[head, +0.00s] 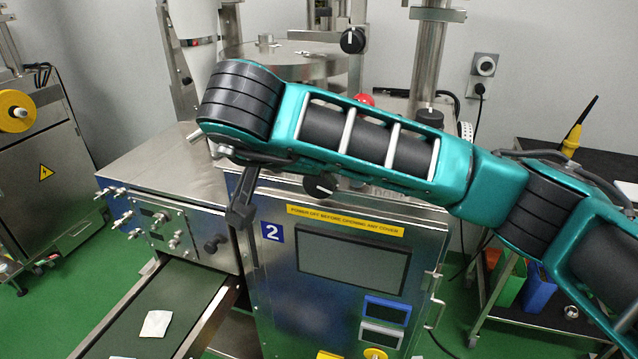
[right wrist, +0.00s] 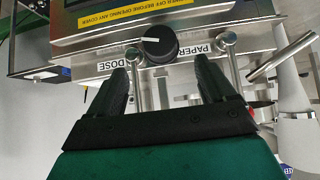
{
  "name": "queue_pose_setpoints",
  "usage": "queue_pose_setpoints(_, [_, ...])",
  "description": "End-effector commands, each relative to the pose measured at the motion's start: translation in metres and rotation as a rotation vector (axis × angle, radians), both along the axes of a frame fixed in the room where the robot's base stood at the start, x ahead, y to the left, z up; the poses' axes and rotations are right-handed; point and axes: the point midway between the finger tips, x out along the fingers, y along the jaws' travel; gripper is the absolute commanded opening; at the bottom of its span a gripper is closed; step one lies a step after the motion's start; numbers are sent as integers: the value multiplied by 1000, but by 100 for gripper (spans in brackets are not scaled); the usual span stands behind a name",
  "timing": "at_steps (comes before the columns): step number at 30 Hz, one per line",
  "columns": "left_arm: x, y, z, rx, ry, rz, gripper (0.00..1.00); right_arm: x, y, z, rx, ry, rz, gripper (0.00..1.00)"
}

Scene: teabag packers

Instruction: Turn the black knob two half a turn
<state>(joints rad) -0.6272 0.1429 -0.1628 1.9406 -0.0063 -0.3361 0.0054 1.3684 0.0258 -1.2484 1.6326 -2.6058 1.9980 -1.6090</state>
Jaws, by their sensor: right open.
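A black knob (head: 320,185) sits at the top front of the steel machine marked 2 (head: 350,315), just below my right arm in the head view. In the right wrist view, a black round knob (right wrist: 160,46) with a white mark pointing left is close ahead, next to a label reading PAPER and DOSE. My right gripper (right wrist: 162,68) is open, with its two dark fingers apart. The knob lies between and just beyond the fingertips; nothing is held. My left gripper is not in view.
Metal rods (right wrist: 232,62) with round ends stand beside the knob. A screen (head: 353,262) and yellow warning label (head: 345,222) are on the machine's front. A conveyor (head: 160,300) with a white teabag (head: 156,323) is at left. Another black knob (head: 352,40) stands higher behind.

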Motion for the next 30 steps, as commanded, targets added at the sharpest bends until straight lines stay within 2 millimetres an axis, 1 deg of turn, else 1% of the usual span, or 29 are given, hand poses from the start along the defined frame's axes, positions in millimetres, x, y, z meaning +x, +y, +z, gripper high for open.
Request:
queue_pose_setpoints(1, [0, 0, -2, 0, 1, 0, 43, 8, -3, -13, 1, 8, -4, 83])
queue_pose_setpoints(3, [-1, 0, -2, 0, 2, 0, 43, 18, -7, -22, -2, 9, -4, 83])
queue_pose_setpoints(9, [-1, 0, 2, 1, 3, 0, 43, 45, -15, -49, 0, 6, -2, 83])
queue_pose_setpoints(13, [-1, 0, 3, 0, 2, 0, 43, 57, -19, -61, -1, 4, -1, 83])
queue_pose_setpoints(18, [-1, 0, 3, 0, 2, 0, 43, 65, -21, -68, 0, 2, 1, 83])
queue_pose_setpoints(26, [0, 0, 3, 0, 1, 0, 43, 66, -21, -70, 0, 1, 2, 83])
queue_pose_setpoints(27, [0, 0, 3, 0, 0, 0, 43, 66, -21, -70, 0, 1, 2, 82])
queue_pose_setpoints(30, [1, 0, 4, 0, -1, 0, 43, 66, -21, -70, 0, 1, 2, 72])
